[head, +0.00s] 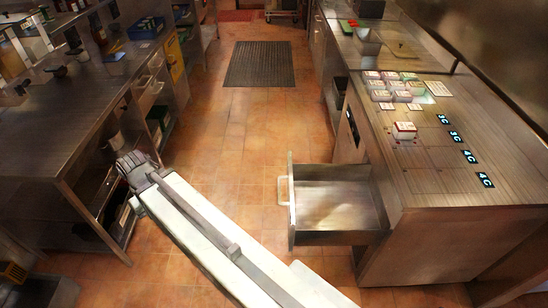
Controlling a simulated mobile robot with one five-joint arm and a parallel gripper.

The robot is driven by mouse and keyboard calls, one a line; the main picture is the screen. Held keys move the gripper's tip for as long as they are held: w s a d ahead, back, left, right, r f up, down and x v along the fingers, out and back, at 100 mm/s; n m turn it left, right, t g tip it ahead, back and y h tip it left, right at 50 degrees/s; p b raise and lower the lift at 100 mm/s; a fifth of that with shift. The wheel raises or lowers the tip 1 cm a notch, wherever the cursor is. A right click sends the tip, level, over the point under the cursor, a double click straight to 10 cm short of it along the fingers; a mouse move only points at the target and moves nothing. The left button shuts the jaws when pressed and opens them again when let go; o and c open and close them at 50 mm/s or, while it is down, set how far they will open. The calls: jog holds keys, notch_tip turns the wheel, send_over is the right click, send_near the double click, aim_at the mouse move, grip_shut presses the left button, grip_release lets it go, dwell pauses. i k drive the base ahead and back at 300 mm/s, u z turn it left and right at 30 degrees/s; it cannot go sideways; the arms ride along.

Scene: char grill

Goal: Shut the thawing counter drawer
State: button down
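The thawing counter drawer (332,203) is pulled out from the left side of the steel counter (449,168) on the right. It is a metal box that looks empty, with a pale handle (283,191) on its front panel, which faces left. My gripper (134,167) is at the end of my white arm, left of the drawer and well apart from it, over the floor near the left counter. It is too small to tell whether its fingers are open or shut.
The left counter (72,97) has open shelves beneath and stands close to my gripper. Small boxes (393,84) and lit number displays (456,138) are on the right counter. Tiled floor (228,138) between the counters is clear, with a dark mat (260,64) farther back.

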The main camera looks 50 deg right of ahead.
aim_at(336, 204)
jog(key=i, duration=1)
jog(key=u, duration=0.05)
